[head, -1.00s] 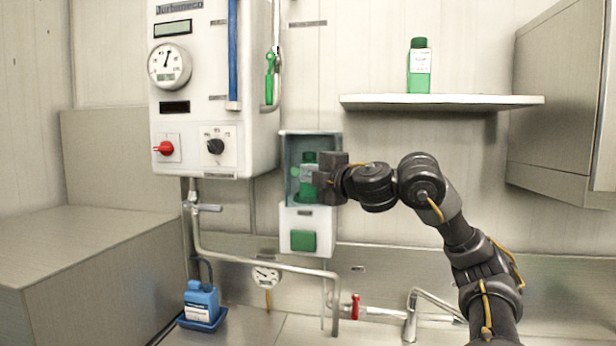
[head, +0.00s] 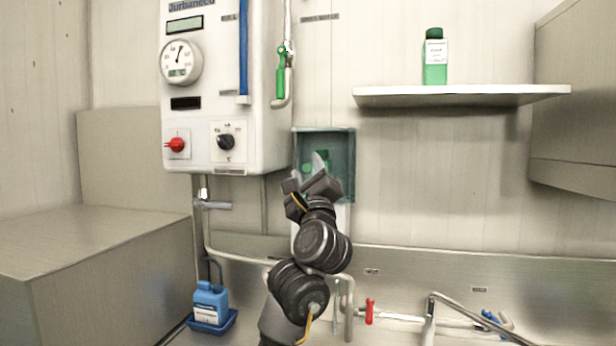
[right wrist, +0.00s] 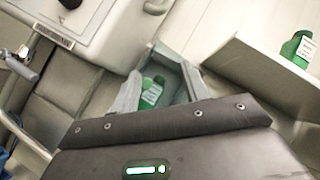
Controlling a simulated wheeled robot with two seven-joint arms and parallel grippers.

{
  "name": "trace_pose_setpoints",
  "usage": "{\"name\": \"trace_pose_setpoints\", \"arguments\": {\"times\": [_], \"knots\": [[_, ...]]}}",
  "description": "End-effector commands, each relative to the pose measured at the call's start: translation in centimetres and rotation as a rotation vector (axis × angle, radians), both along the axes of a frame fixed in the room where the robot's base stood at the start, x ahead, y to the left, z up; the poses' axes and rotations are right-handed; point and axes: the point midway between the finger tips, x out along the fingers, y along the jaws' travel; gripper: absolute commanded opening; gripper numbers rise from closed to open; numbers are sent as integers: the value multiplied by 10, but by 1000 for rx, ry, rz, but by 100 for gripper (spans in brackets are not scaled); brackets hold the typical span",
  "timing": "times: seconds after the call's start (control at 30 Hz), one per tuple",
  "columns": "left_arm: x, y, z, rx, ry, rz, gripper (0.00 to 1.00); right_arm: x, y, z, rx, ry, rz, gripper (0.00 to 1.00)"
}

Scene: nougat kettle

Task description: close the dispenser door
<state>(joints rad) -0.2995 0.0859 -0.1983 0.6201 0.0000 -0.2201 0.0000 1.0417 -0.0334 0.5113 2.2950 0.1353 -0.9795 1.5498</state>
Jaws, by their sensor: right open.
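The dispenser (head: 349,150) is a teal-walled box on the wall right of the white control unit, with a green bottle (head: 325,157) inside. The bottle also shows in the right wrist view (right wrist: 152,93), between my fingers. My right gripper (head: 306,177) is open, in front of the dispenser, and hides its lower left part and most of the bottle. I cannot tell whether the fingers touch the dispenser. I cannot clearly make out the door or how far it stands open. My left gripper is not in view.
A white shelf (head: 460,97) with another green bottle (head: 435,62) is at the upper right. The control unit (head: 240,105) with knobs is close on the left. Pipes and a red-handled valve (head: 369,311) run below. A blue jug (head: 209,303) stands lower left.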

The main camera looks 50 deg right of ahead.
Motion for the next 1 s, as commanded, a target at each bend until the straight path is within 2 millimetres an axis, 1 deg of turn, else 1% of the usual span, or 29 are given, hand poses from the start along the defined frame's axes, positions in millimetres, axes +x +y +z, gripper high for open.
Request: {"name": "trace_pose_setpoints", "arguments": {"times": [0.03, 0.1, 0.2, 0.3, 0.43, 0.57, 0.67, 0.8, 1.0], "knots": [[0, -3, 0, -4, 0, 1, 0, 1, -7, -17, 167, -64, 89, 46], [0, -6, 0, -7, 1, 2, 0, -1, -19, -35, 359, -150, 183, 46], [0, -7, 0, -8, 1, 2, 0, -2, -27, -49, 551, -251, 287, 46], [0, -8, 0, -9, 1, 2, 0, 1, -28, -55, 661, -312, 356, 46], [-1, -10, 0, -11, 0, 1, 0, 2, -28, -55, 706, -346, 390, 46], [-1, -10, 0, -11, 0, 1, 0, 3, -28, -54, 707, -349, 393, 46], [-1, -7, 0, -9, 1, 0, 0, 7, -33, -52, 705, -347, 391, 46], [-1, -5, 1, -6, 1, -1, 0, 22, -46, -44, 704, -344, 389, 46], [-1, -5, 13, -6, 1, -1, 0, 49, -69, -26, 704, -345, 388, 46]]}}
